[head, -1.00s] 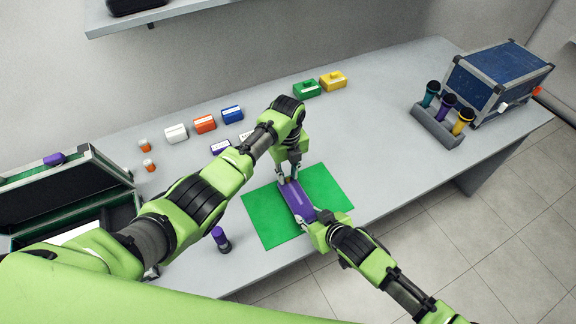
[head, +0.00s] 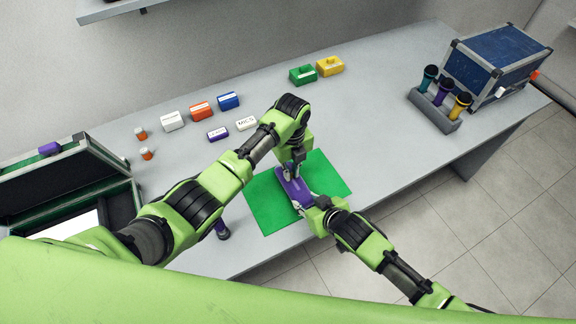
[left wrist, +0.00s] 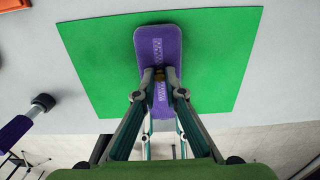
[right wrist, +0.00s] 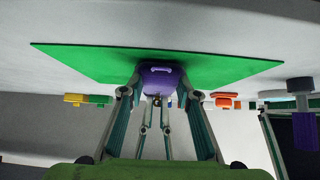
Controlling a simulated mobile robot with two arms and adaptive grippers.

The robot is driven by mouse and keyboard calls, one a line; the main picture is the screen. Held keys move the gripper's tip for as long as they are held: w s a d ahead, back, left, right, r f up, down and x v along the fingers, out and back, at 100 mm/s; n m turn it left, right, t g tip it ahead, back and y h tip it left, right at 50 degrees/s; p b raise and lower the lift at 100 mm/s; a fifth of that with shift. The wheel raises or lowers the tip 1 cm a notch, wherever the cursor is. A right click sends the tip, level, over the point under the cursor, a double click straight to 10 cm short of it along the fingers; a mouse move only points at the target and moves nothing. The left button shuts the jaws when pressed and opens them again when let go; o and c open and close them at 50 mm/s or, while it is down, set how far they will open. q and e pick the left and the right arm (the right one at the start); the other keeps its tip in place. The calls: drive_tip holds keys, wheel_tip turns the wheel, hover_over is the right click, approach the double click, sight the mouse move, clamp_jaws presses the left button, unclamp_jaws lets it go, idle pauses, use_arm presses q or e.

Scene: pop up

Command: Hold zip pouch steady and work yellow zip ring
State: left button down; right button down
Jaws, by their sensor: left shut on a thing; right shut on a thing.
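The purple zip pouch (head: 284,185) lies on a green mat (head: 262,205). My left gripper (head: 292,172) points down onto the pouch. In the left wrist view the pouch (left wrist: 158,38) has a pale zip line along its middle, and the left fingertips (left wrist: 160,76) are shut on the small yellow zip ring (left wrist: 160,75), partly hidden between them. My right gripper (head: 306,206) is shut on the near end of the pouch. In the right wrist view that end of the pouch (right wrist: 162,80) sits between the fingers (right wrist: 160,98).
Small labelled boxes, including a white one (head: 172,121) and a blue one (head: 228,100), stand behind. An open case (head: 70,190) is at left. A rack (head: 435,112) with several microphones and a blue case (head: 490,70) are at right. A purple microphone (head: 222,229) stands near the front edge.

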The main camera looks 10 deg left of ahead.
use_arm(q)
drive_tip(key=shift+s+d+r, duration=0.1)
drive_tip(key=shift+s+d, duration=0.65)
drive_tip(key=shift+s, duration=0.1)
use_arm(e)
drive_tip(key=shift+s+d+f, duration=0.1)
drive_tip(key=shift+d+f, duration=0.05)
drive_tip(key=shift+f, duration=0.05)
use_arm(q)
drive_tip(key=c, duration=2)
unclamp_jaws()
wheel_tip(320, 180, up, 12)
use_arm(e)
drive_tip(key=c, duration=1.5)
unclamp_jaws()
drive_tip(key=shift+o, duration=0.2)
drive_tip(key=shift+r, duration=0.1)
